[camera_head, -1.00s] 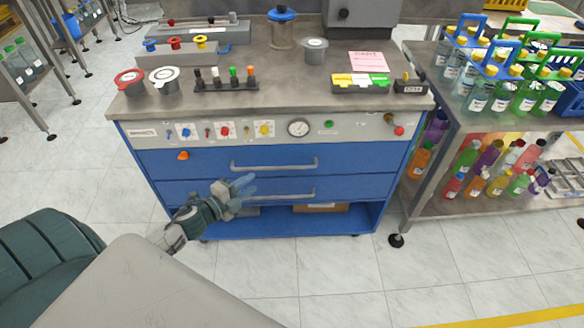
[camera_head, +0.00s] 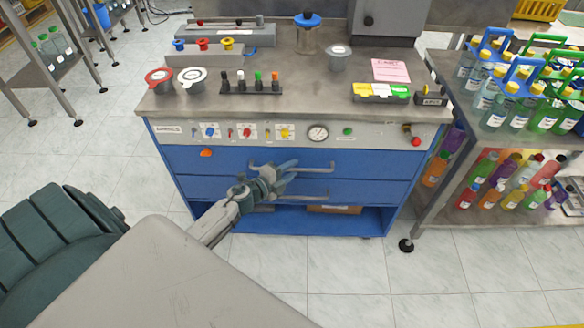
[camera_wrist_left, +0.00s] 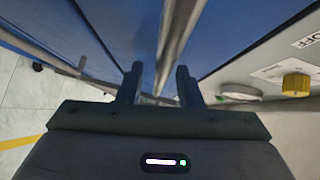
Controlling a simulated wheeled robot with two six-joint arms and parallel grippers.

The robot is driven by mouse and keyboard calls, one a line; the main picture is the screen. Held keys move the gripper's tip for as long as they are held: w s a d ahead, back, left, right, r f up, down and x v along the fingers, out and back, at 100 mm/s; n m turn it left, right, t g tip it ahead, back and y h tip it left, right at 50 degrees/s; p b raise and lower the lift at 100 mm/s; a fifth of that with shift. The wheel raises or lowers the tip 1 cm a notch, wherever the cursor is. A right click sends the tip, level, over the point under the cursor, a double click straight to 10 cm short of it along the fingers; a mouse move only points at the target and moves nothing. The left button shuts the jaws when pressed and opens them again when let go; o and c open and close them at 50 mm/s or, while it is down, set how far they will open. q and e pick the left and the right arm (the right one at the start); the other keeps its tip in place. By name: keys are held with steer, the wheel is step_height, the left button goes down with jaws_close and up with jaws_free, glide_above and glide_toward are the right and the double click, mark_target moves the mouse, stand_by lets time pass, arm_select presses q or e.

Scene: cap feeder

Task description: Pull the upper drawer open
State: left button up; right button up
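The upper drawer (camera_head: 365,160) is a blue front under the grey control panel and looks shut. Its grey bar handle (camera_head: 318,169) runs across the middle, partly hidden by my left gripper. My left gripper (camera_head: 289,173) is at the left half of this handle. In the left wrist view, my left gripper (camera_wrist_left: 160,85) has its fingers apart, with the handle bar (camera_wrist_left: 172,45) running between them. I see a gap beside the bar, so the fingers are not closed on it. My right gripper is in neither view.
The lower drawer (camera_head: 370,192) with its own handle (camera_head: 318,197) is just below. The control panel (camera_head: 375,134) has knobs and a gauge; a yellow knob (camera_wrist_left: 296,85) shows in the wrist view. A bottle rack (camera_head: 480,225) stands right. Floor in front is clear.

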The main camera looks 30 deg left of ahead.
arm_select(q)
steer(key=shift+w+d, duration=0.15)
steer(key=shift+w, duration=0.25)
steer(key=shift+c, duration=0.2)
jaws_close()
steer(key=shift+s+f, duration=0.15)
